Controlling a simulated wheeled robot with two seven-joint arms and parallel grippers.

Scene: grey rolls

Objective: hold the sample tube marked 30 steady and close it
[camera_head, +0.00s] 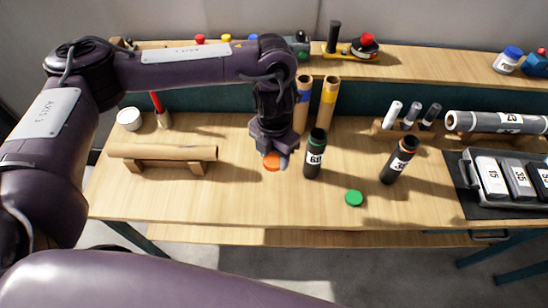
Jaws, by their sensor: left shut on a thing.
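A dark sample tube with an orange rim (399,161) stands tilted on the table at right of centre. Its label seems to begin with 3, but I cannot read it fully. A second dark tube with a green rim (315,155) stands nearly upright to its left; its label looks like 60. My left gripper (276,155) points down left of the green-rimmed tube, shut on an orange cap (271,166) that shows below the fingers. I cannot tell whether the cap touches the table. A green cap (354,198) lies on the table between and in front of the tubes. My right gripper is not in view.
A cardboard roll on a wooden stand (165,153) lies at left. Two tan rolls (327,104) stand behind the green-rimmed tube. Small tubes in a rack (409,118), a large grey roll (497,122) and a dark tray of labelled blocks (465,206) are at right. The front middle is mostly clear.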

